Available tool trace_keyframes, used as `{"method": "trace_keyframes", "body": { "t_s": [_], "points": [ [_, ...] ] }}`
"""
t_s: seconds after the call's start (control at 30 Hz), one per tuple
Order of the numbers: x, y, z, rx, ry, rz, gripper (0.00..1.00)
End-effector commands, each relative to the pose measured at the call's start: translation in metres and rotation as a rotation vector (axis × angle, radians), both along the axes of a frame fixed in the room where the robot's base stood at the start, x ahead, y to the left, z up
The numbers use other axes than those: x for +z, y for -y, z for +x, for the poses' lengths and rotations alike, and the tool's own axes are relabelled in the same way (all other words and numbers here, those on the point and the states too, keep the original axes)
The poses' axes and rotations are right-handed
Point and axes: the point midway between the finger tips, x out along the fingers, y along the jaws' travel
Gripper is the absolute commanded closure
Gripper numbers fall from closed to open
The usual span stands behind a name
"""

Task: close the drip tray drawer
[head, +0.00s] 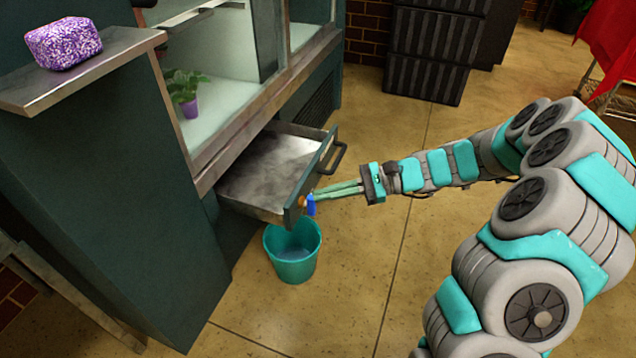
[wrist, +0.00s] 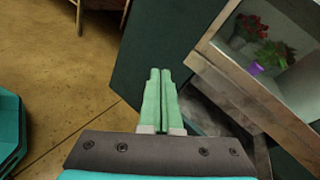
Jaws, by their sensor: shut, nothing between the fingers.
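The drip tray drawer (head: 265,172) is pulled out of the dark green cabinet, below the glass display. It is a shallow grey metal tray with a dark front panel and a dark bar handle (head: 338,158). My gripper (head: 318,193) is shut and empty, its pale green fingers together. The fingertips are at the near end of the drawer front, to the near side of the handle; I cannot tell whether they touch it. A small blue and orange piece (head: 309,204) shows by the fingertips. The wrist view shows the closed fingers (wrist: 159,75), with grey metal right of them.
A teal bucket (head: 293,250) with some liquid stands on the floor below the drawer. A purple speckled block (head: 63,43) sits on a side shelf. A potted plant (head: 187,90) stands behind the glass. Dark crates (head: 430,50) are stacked behind. The floor right of the bucket is clear.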

Motion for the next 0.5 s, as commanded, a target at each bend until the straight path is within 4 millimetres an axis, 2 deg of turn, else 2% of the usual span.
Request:
{"method": "trace_keyframes", "body": {
  "t_s": [0.03,0.2,0.4,0.5],
  "points": [
    [-0.014,0.008,0.015,-0.051,-0.045,0.033,1.0],
    [-0.052,0.041,0.065,-0.231,-0.173,0.132,1.0],
    [-0.1,0.085,0.104,-0.41,-0.296,0.216,1.0],
    [-0.117,0.1,0.114,-0.467,-0.333,0.239,1.0]
  ]
}}
